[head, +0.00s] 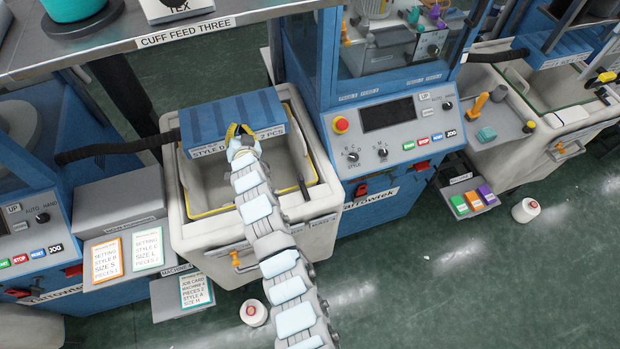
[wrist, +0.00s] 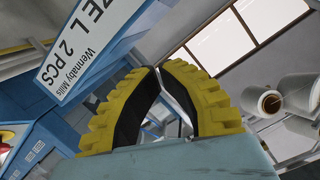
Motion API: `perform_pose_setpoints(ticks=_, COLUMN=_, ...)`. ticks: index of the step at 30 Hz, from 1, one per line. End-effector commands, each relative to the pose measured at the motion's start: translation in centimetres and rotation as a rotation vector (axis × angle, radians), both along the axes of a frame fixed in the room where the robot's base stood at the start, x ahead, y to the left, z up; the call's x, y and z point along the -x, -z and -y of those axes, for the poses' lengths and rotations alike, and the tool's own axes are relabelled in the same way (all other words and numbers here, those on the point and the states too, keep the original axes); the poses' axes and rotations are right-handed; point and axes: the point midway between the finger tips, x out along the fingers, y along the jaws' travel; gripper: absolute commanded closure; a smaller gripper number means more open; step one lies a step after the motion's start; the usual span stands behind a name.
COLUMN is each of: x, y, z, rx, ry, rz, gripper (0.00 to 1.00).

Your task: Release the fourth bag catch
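My gripper (head: 238,131), with yellow ribbed fingers, is over the near grey bin, in front of the white label on a blue box. In the wrist view its two curved fingers (wrist: 159,68) meet or nearly meet at the tips, with nothing seen between them. An orange catch (head: 237,260) is on the front of the near bin, left of my arm and apart from my gripper. Another orange catch (head: 566,150) is on the bin at the right. I cannot tell which catch is the fourth.
The blue box (head: 262,104) spans the back of the near bin (head: 195,241). A control panel (head: 405,128) with buttons stands right of it. A shelf edge (head: 120,49) hangs over the upper left.

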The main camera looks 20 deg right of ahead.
Motion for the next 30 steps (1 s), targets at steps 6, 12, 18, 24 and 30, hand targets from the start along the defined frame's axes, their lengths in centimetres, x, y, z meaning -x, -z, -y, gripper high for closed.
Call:
perform_pose_setpoints(ticks=6, x=-1.4, y=2.1, z=2.9, rx=-0.084, ry=0.125, rz=-0.176, gripper=1.00)
perform_pose_setpoints(ticks=12, x=-1.3, y=3.4, z=5.4, rx=-0.159, ry=0.253, rz=-0.318, gripper=1.00)
perform_pose_setpoints(ticks=18, x=-0.3, y=4.3, z=7.7, rx=-0.230, ry=0.382, rz=-0.444, gripper=1.00)
perform_pose_setpoints(ticks=24, x=1.4, y=4.9, z=9.4, rx=-0.300, ry=0.513, rz=-0.559, gripper=1.00)
perform_pose_setpoints(ticks=30, x=4.1, y=5.3, z=11.5, rx=-0.375, ry=0.672, rz=-0.680, gripper=1.00)
